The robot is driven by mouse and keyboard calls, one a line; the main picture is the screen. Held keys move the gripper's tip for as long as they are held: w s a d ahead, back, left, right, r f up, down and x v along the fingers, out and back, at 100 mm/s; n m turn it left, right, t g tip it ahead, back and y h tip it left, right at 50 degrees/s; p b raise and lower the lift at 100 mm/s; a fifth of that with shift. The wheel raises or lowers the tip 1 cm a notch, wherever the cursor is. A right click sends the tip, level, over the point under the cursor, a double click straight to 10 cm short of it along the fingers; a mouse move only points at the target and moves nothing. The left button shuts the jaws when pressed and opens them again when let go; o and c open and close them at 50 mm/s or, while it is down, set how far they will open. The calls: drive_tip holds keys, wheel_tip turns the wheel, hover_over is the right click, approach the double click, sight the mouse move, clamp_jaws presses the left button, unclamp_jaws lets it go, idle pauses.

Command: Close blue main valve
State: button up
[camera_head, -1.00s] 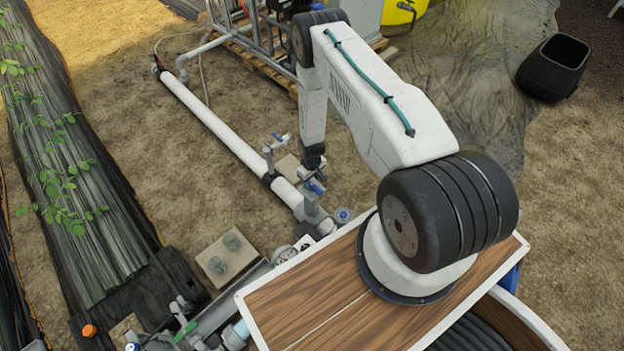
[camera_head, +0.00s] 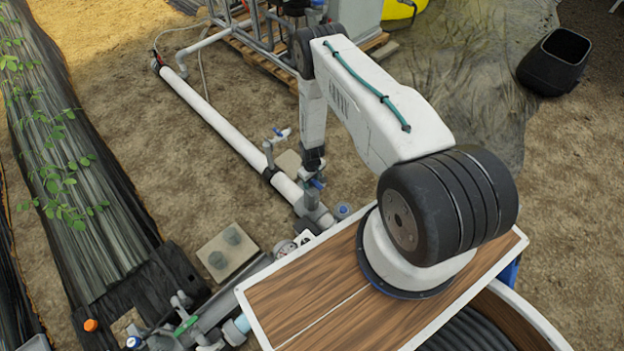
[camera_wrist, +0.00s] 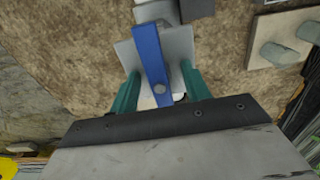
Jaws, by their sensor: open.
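The blue valve handle (camera_head: 317,184) sits on a grey valve body on the white pipe, below the end of my arm in the head view. In the wrist view the handle (camera_wrist: 150,55) is a long flat blue lever with a round bolt at its near end. My gripper (camera_wrist: 160,75) is open, with one teal finger on each side of the lever. I cannot tell whether either finger touches it. In the head view my gripper (camera_head: 308,178) is small and partly merges with the valve.
Another valve with a pale blue-and-white handle (camera_head: 281,134) stands farther up the white pipe (camera_head: 215,120). A concrete block (camera_head: 227,252) lies left of the pipe's near end. A pallet skid stands behind. A black bin (camera_head: 555,62) is at upper right.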

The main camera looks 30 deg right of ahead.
drive_tip(key=shift+f, duration=0.1)
drive_tip(key=c, duration=0.4)
drive_tip(key=o, duration=0.4)
drive_tip(key=shift+f, duration=0.25)
drive_tip(key=c, duration=0.4)
drive_tip(key=o, duration=0.4)
